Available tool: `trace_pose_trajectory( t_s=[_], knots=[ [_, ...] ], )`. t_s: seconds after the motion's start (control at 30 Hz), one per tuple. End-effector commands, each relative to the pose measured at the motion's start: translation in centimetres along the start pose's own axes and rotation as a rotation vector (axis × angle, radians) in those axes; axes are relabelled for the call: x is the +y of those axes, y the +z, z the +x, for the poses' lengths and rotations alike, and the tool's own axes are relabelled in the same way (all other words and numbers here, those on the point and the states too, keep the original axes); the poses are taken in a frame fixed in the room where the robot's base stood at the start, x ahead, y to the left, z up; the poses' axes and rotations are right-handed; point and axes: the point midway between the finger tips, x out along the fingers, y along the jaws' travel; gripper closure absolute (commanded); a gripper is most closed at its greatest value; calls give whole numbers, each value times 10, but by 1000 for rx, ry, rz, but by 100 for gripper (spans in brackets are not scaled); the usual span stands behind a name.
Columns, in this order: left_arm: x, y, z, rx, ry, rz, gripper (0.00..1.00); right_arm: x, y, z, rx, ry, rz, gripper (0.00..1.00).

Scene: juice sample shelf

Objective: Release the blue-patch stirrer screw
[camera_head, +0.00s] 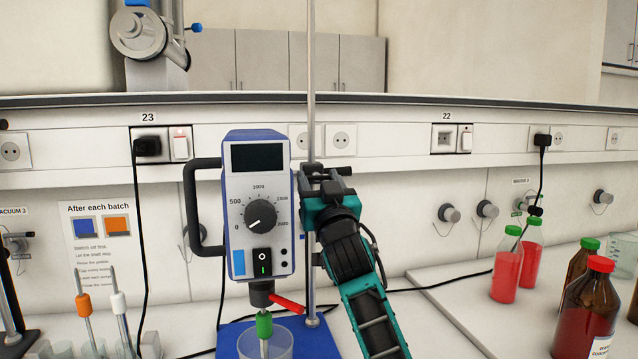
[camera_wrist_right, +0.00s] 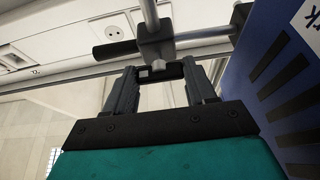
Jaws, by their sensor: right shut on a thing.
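The stirrer (camera_head: 258,205) is blue and white with a dark display, a dial and a blue patch (camera_head: 238,262) at its lower left. It stands beside a vertical metal rod (camera_head: 311,60). My right gripper (camera_head: 325,172) is at the rod, just right of the stirrer's upper body. In the right wrist view, its two fingers are shut on a dark screw (camera_wrist_right: 160,72) below the grey clamp block (camera_wrist_right: 156,47). The block sits on the rod and joins a side bar toward the stirrer. How far the screw is turned cannot be told. My left gripper is not in view.
A green-collared paddle shaft (camera_head: 264,326) hangs under the stirrer into a clear beaker (camera_head: 265,344). A red lever (camera_head: 288,303) sticks out at the chuck. Orange- and white-collared shafts (camera_head: 84,305) stand left. Red-filled bottles (camera_head: 586,310) stand right. A black cable crosses the bench.

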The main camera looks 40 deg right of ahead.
Motion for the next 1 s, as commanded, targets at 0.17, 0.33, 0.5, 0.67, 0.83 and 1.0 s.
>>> trace_pose_trajectory(
  t_s=[0.17, 0.33, 0.5, 0.67, 0.83, 1.0],
  knots=[
    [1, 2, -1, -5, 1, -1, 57, 0, 0, 0, -1, -13, -35, 75],
    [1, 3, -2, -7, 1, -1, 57, 1, 0, 0, 0, -46, -115, 75],
    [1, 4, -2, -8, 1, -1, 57, 2, 0, 0, 0, -98, -240, 75],
    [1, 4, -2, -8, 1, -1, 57, 3, 0, 0, 0, -157, -381, 75],
    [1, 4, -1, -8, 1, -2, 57, 4, 0, 0, -1, -219, -530, 75],
    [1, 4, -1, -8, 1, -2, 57, 4, -1, 0, -1, -281, -680, 75]
  ],
)
